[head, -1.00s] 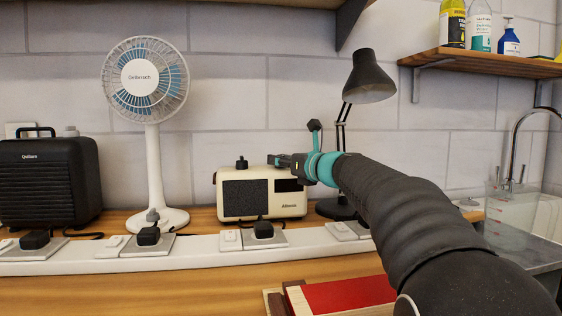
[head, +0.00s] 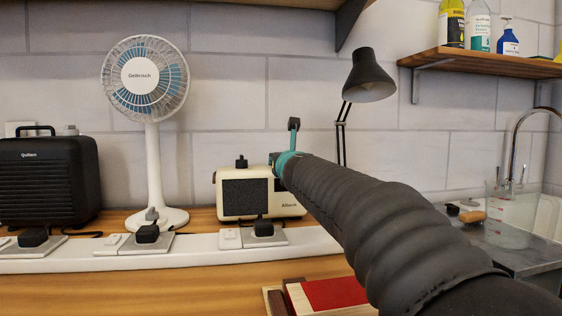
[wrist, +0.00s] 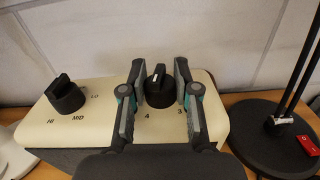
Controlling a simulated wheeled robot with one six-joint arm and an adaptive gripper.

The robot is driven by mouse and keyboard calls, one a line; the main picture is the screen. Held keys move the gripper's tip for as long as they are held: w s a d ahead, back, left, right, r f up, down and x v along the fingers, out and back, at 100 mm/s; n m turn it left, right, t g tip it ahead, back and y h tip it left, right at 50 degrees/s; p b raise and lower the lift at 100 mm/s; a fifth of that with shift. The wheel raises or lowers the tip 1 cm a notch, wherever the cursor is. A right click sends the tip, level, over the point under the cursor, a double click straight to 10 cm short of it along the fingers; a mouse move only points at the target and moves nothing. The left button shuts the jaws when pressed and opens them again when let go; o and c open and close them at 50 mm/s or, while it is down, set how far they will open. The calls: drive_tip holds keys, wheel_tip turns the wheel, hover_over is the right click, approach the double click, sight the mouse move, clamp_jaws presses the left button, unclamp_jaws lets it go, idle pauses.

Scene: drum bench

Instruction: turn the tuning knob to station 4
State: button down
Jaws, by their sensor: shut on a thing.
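The cream radio (head: 230,213) stands on the bench. In the wrist view its top (wrist: 110,95) bears two black knobs. The tuning knob (wrist: 158,88) is the right one, with a white line on top running nearly straight up in the picture. The numbers 4 and 3 show on its near side; other marks are hidden. My gripper (wrist: 158,66) is shut on this knob, one finger on each side. In the head view my gripper is mostly hidden behind my arm. The left knob (wrist: 65,94) has the marks HI and MID and a third, blurred one.
A white fan (head: 152,170) and a black speaker-like box (head: 45,180) stand left of the radio. A black lamp (head: 370,75) is close on the right. A wall is behind.

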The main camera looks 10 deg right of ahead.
drive_tip(key=shift+m+g+h, duration=0.4)
drive_tip(key=shift+m+h, duration=1.3)
drive_tip(key=shift+h, duration=0.9)
drive_tip(key=c, duration=0.8)
unclamp_jaws()
drive_tip(key=shift+s, duration=0.1)
drive_tip(key=v, duration=1.1)
drive_tip(key=shift+s+a, duration=0.1)
drive_tip(key=shift+s, duration=0.3)
